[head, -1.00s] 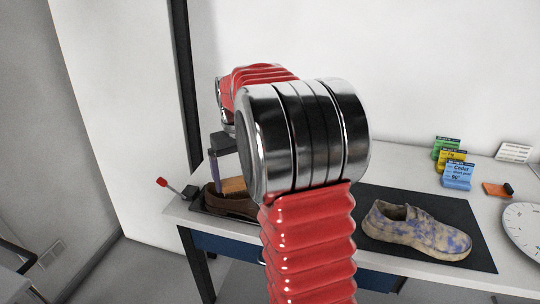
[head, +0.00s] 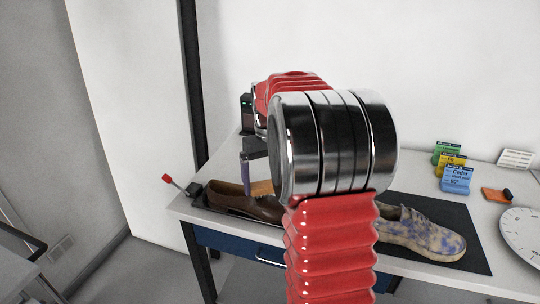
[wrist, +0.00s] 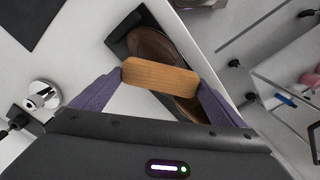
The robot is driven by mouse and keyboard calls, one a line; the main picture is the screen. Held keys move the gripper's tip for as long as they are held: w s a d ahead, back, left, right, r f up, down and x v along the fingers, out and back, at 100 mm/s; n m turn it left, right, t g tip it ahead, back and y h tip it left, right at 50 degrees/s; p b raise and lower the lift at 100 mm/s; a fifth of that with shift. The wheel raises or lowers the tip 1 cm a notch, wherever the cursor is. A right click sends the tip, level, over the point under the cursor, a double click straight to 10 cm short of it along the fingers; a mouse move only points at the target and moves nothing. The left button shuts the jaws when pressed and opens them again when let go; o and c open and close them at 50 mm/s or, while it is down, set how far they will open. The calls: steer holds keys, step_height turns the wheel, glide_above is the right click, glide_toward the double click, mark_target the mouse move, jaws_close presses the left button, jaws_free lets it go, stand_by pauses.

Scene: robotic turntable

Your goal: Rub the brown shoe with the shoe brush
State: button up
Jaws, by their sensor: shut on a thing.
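The brown shoe (head: 228,200) lies at the left end of the table in the head view, in a shallow black tray. It also shows in the wrist view (wrist: 148,44), partly covered by the brush. My gripper (wrist: 160,78) has purple fingers shut on the two ends of the shoe brush (wrist: 162,75), whose plain wooden back faces the camera. In the head view, the brush (head: 262,188) is low against the shoe's upper, near its middle. My arm hides the shoe's right end there. The bristles are hidden, and I cannot tell whether they touch the leather.
A blue-and-tan mottled shoe (head: 430,237) rests on a black mat (head: 460,216) to the right. Small green, yellow and blue boxes (head: 456,180) and an orange item (head: 497,195) stand behind. A round dial (head: 525,232) is at the right edge. A red-knobbed lever (head: 168,178) sticks out left.

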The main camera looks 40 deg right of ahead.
steer(key=r, duration=0.5)
steer(key=shift+w+a+r, duration=0.1)
steer(key=shift+w+r, duration=0.05)
steer(key=shift+w, duration=0.1)
step_height(320, 180, up, 4)
steer(key=shift+s+f, duration=0.1)
steer(key=shift+f, duration=0.05)
stand_by(0.3)
